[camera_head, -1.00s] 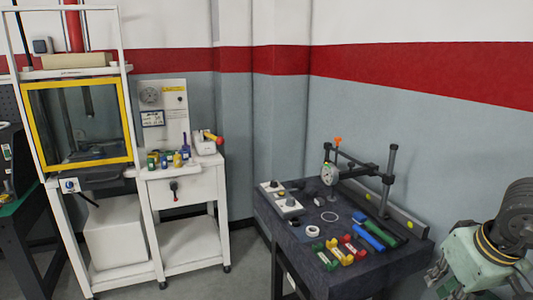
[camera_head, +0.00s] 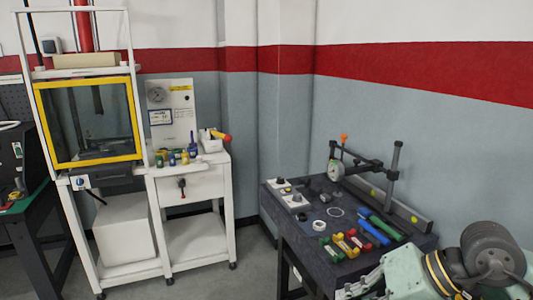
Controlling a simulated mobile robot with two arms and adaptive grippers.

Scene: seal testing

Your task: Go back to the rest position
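My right arm comes in at the lower right corner. My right gripper (camera_head: 362,289) is partly in view at the bottom edge, in front of the dark bench's near right side. Its fingers are cut off and small, so I cannot tell whether it is open or shut, and I see nothing held in it. My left gripper is not in view.
A dark bench (camera_head: 305,228) holds a dial gauge stand (camera_head: 336,171), a white ring (camera_head: 319,226) and several coloured pieces. A white cart (camera_head: 192,188) and a yellow-framed press (camera_head: 137,122) stand left. Floor (camera_head: 205,281) shows free between cart and bench.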

